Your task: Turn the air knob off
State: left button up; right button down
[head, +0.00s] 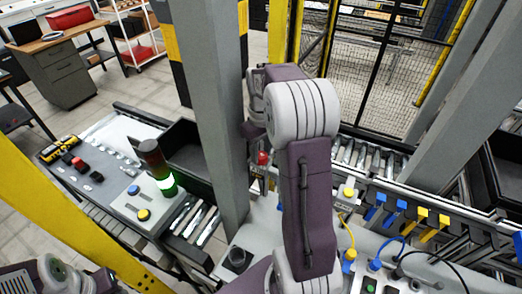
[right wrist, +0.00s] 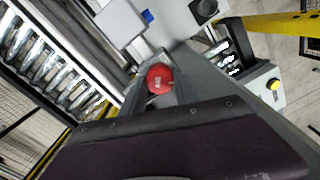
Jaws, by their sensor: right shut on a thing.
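The air knob (head: 262,157) is a small red round knob beside the grey post. It is partly hidden by my right arm. In the right wrist view, the red knob (right wrist: 160,78) sits between the grey fingers. My right gripper (head: 259,166) is at the knob and shut on it; its fingertips are small and partly hidden in the head view. The exact angle of the knob cannot be told. Part of my left arm shows at the bottom left corner, but its gripper is out of view.
A grey post (head: 206,90) stands close to the left of my right arm. Yellow and blue fittings (head: 400,208) line the right. A mesh fence (head: 385,70) stands behind.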

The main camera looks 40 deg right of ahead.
aim_at(262, 155)
jog(key=shift+m, duration=0.6)
jog(key=c, duration=0.9)
grip_release()
jog(key=shift+s, duration=0.1)
notch_tip(262, 155, up, 9)
jog(key=b, duration=0.1)
